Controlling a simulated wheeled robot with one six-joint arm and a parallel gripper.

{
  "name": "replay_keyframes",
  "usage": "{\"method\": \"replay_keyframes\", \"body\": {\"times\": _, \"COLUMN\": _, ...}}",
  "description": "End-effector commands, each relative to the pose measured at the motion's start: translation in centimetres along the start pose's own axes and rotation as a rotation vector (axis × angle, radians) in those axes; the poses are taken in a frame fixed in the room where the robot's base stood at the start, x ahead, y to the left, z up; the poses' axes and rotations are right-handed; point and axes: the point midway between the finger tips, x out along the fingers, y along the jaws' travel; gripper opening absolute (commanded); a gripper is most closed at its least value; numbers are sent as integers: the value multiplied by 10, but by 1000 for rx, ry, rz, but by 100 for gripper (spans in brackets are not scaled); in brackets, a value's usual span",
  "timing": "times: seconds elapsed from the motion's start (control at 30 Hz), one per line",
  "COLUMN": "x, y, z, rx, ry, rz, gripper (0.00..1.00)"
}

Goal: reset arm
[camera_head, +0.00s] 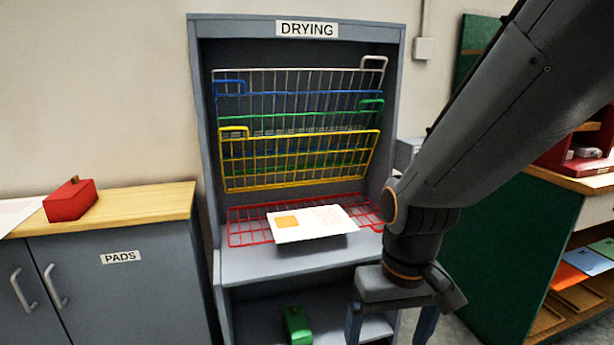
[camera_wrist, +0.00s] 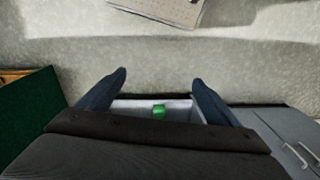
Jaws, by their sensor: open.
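My gripper (camera_head: 390,322) hangs at the lower right of the head view, in front of the drying cabinet, with its fingers pointing down and partly cut off by the frame edge. In the wrist view my gripper (camera_wrist: 160,85) shows two dark blue fingers spread wide with nothing between them. My arm crosses the right half of the head view and hides part of the cabinet's right side.
The drying cabinet (camera_head: 212,150) has coloured wire racks; a white sheet with an orange square (camera_head: 315,222) lies on the red rack (camera_head: 245,228). A green object (camera_head: 297,325) sits below. A red box (camera_head: 70,199) stands on the PADS cabinet (camera_head: 110,290). Shelves stand right.

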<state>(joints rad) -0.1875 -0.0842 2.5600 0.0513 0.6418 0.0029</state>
Motion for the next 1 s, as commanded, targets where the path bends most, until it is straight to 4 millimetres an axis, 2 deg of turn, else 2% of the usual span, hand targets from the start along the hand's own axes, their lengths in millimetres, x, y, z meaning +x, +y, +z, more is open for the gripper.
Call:
{"method": "replay_keyframes", "body": {"times": 0.03, "x": -19, "y": 7, "z": 5, "rx": 22, "ry": -4, "rz": 4, "gripper": 86}}
{"method": "replay_keyframes", "body": {"times": 0.33, "x": -67, "y": 44, "z": 20, "rx": 119, "ry": -16, "rz": 23, "gripper": 86}}
{"method": "replay_keyframes", "body": {"times": 0.5, "x": -78, "y": 54, "z": 25, "rx": 146, "ry": -20, "rz": 28, "gripper": 86}}
{"method": "replay_keyframes", "body": {"times": 0.8, "x": -78, "y": 56, "z": 26, "rx": 152, "ry": -21, "rz": 29, "gripper": 86}}
{"method": "replay_keyframes", "body": {"times": 1.0, "x": -78, "y": 56, "z": 26, "rx": 152, "ry": -20, "rz": 29, "gripper": 52}}
